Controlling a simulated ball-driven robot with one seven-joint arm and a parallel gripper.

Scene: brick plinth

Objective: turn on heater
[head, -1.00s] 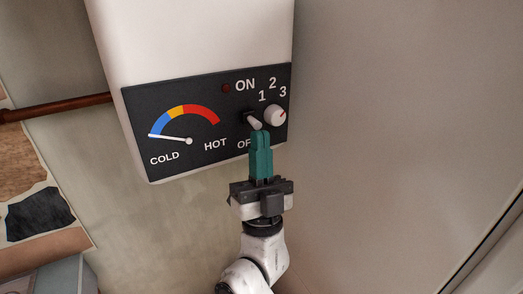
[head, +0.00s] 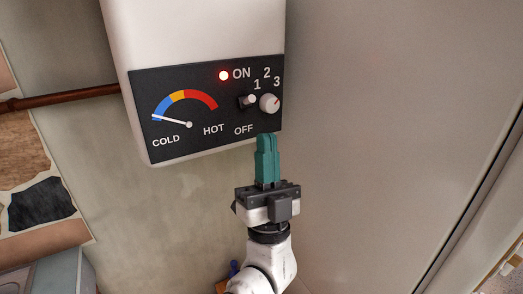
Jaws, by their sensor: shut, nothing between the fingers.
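The white heater (head: 200,30) hangs on the wall with a dark control panel (head: 165,82) on its lower front. Its red lamp (head: 224,76) beside the word ON is lit. The dial needle (head: 172,120) rests near COLD.
A reddish pipe (head: 60,101) runs into the heater's left side. A plain pale wall surface (head: 390,120) fills the right side. Bare wall (head: 160,220) lies below the heater. A stone-patterned surface (head: 38,205) is at far left.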

